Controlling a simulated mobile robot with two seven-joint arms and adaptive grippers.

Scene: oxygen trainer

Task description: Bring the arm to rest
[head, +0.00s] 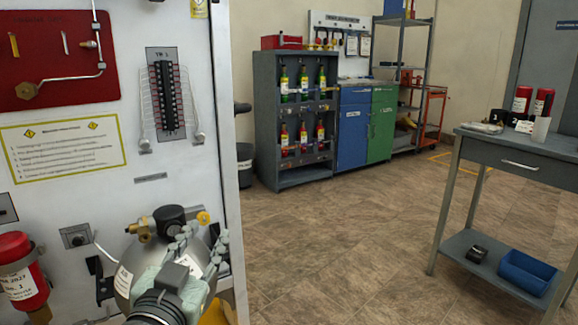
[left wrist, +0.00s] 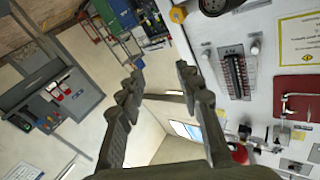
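My left gripper (head: 205,238) is low in the head view, in front of the white trainer panel (head: 110,180). In the left wrist view its two fingers (left wrist: 158,72) stand apart with nothing between them, so it is open and empty. In the head view it overlaps a rounded grey tank (head: 128,250) with a black gauge and brass valve (head: 170,220) on top. Whether gripper and tank touch cannot be told. My right gripper is in neither view.
A red cylinder (head: 18,272) is clamped at the panel's lower left. A grey rack of bottles (head: 265,110) and blue and green cabinets (head: 354,125) stand behind. A grey workbench (head: 520,148) is at right. The brown floor (head: 340,230) between is clear.

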